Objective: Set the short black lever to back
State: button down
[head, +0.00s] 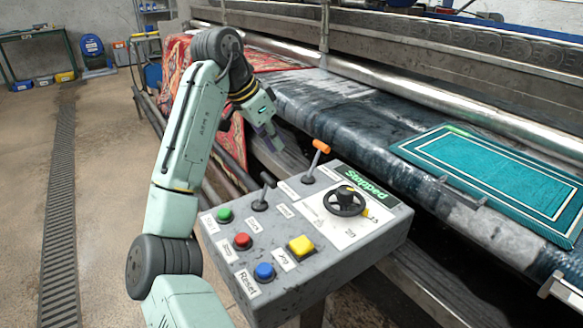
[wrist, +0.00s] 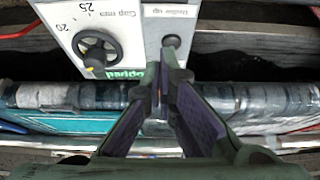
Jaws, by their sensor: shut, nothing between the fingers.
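The short black lever (head: 265,187) rises from the left part of the grey control box (head: 352,255) in the head view, its tip leaning right and away from the near edge. Small labels sit near its base; I cannot read them surely. My gripper (head: 274,146) is above and behind the box's far edge, apart from the black lever, pointing down. In the wrist view my gripper (wrist: 167,62) shows its two fingers converging at the tips, empty. The black lever is not identifiable in the wrist view.
An orange-handled lever (head: 318,156) stands right of the black one, close to my gripper. A black handwheel (head: 344,201), a "Stopped" display (head: 366,185) and green, red, blue and yellow buttons share the box. A teal rug (head: 490,180) lies on the machine behind.

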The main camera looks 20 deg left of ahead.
aim_at(265, 191)
jog(key=shift+s, duration=0.1)
jog(key=p+x, duration=0.1)
jog(key=x, duration=0.9)
jog(key=s+a, duration=0.1)
jog(key=s+a+r+p, duration=0.1)
jog(key=shift+s+a, duration=0.1)
jog(key=shift+s, duration=0.15)
jog(key=shift+s+a+f, duration=0.1)
jog(key=shift+s+a, duration=0.05)
jog(key=shift+s, duration=0.05)
jog(key=shift+t, duration=0.3)
